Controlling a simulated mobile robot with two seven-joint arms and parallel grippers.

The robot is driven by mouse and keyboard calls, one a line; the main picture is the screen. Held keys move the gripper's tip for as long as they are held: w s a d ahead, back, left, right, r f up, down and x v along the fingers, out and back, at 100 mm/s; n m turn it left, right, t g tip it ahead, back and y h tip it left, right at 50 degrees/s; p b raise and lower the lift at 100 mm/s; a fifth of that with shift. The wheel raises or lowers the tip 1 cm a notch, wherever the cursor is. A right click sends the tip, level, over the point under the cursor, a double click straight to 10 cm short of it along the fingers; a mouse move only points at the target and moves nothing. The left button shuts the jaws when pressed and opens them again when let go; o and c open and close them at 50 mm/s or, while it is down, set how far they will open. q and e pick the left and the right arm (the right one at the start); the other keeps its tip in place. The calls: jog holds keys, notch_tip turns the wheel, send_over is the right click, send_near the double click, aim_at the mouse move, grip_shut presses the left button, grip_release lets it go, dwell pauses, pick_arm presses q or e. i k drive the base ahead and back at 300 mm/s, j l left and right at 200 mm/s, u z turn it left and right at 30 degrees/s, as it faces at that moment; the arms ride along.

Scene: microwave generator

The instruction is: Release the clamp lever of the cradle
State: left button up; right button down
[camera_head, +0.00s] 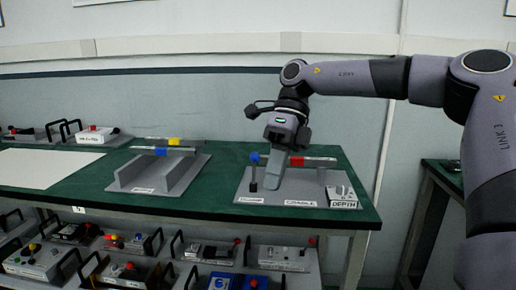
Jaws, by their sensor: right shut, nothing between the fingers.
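The cradle (294,189) is a grey plate fixture at the right end of the green table. A red, white and blue bar lies across it (312,161). The clamp lever (254,171) stands upright at the cradle's left side, a dark post with a blue knob on top. My right gripper (276,172) points down over the cradle, just right of the lever. Its fingers are shut with nothing in them. Whether they touch the lever or the bar I cannot tell. My left gripper is not in view.
A second grey fixture (191,170) with a yellow-marked bar stands to the left. A small box labelled DEPTH (342,196) sits at the cradle's right. A white sheet (45,168) lies on the table's left. Several button boxes fill the shelf below. A wall stands behind.

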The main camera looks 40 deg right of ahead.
aim_at(254, 157)
jog(key=i+l, duration=0.65)
jog(key=l, duration=0.3)
jog(key=i+l, duration=0.35)
jog(key=l, duration=0.1)
